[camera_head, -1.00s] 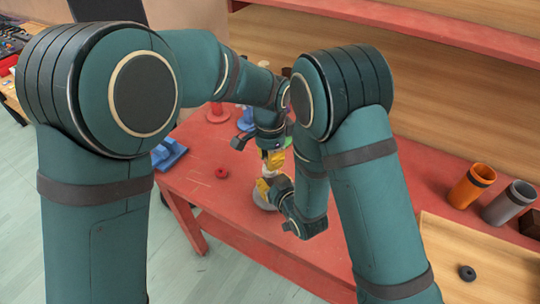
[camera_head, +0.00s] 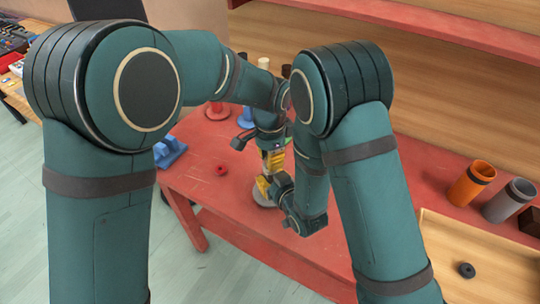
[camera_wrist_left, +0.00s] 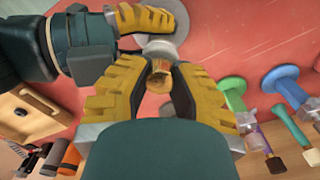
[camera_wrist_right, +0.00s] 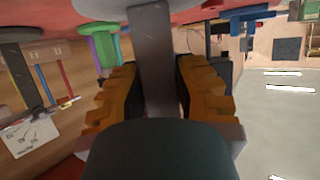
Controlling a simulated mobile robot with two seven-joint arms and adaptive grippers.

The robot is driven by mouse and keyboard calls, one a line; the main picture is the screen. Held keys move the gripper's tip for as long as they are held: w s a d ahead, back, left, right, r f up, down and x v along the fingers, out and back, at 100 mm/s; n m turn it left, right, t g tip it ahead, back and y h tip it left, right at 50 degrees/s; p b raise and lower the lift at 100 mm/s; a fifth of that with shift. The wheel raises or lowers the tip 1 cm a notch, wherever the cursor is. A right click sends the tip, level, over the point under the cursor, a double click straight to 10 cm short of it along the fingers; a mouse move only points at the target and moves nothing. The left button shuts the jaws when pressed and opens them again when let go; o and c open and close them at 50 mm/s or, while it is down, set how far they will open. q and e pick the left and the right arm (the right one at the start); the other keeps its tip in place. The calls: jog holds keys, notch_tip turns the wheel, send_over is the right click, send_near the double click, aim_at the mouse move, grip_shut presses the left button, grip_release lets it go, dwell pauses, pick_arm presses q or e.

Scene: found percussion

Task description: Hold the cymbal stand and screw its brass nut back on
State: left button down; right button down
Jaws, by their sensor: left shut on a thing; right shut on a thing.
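The cymbal stand is a grey post (camera_wrist_right: 152,60) on a round grey base (camera_head: 263,197), upright on the red table. My right gripper (camera_wrist_right: 156,80) is shut on the post from the side, low above the base. The brass nut (camera_wrist_left: 159,76) sits between the yellow fingers of my left gripper (camera_wrist_left: 158,68), which is shut on it above the stand. In the head view my left gripper (camera_head: 273,160) is just above my right gripper (camera_head: 266,186). The top of the post is mostly hidden, so I cannot tell whether the nut touches its thread.
A red ring (camera_head: 221,170) and a blue piece (camera_head: 169,152) lie on the table's left part. Orange (camera_head: 472,185) and grey (camera_head: 509,201) cups stand right. A wooden tray (camera_head: 450,232) holds a black ring (camera_head: 466,270). Green and blue pieces (camera_wrist_left: 280,78) stand near the grippers.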

pick_arm(q)
jog(key=m, duration=0.7)
jog(key=shift+a, duration=0.1)
jog(key=m, duration=0.4)
jog(key=shift+m, duration=0.4)
jog(key=m, duration=0.8)
jog(key=shift+f, duration=0.1)
jog(key=m, duration=0.7)
jog(key=shift+m, duration=0.4)
jog(key=m, duration=0.4)
jog(key=shift+m, duration=0.4)
